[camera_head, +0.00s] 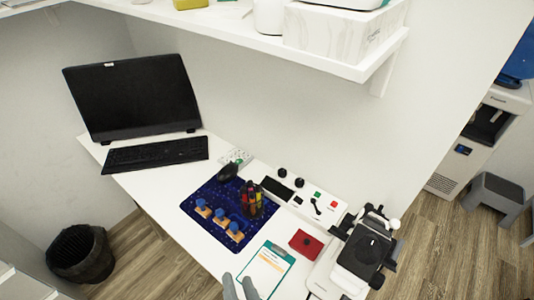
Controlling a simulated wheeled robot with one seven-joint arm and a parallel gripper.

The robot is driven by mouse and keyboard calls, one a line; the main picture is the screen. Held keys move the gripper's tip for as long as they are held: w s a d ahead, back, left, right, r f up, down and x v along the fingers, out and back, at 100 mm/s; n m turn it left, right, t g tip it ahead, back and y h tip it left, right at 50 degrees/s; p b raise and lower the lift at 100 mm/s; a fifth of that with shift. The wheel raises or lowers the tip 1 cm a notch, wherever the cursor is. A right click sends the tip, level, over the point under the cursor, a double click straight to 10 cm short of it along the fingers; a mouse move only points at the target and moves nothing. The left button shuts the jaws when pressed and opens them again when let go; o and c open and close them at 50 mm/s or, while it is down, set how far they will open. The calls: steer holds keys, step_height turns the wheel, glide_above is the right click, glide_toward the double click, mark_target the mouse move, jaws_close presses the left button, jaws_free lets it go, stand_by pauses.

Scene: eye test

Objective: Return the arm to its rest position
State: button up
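My gripper (238,278) shows at the bottom edge as two grey fingers pointing up in the picture. The fingers stand apart, with white desk showing between them and nothing seen held. They are at the lower left of a teal clipboard with a white and orange sheet (265,268); whether they touch it I cannot tell. The rest of my arm is out of view below.
A shelf (240,34) overhangs. A bin (80,254) stands left.

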steer(key=s+d+r+m+h, duration=0.2)
steer(key=s+d+r+m, duration=0.1)
steer(key=s+d+m, duration=0.6)
steer(key=s+d+r+m+t+h, duration=0.1)
steer(key=s+d+r+m+h, duration=0.2)
steer(key=s+d+m, duration=0.7)
steer(key=d+r+m, duration=0.1)
steer(key=d+m, duration=0.5)
steer(key=m, duration=0.6)
steer(key=shift+s+d+m, duration=0.25)
steer(key=shift+d+m, duration=0.05)
steer(key=shift+d, duration=0.1)
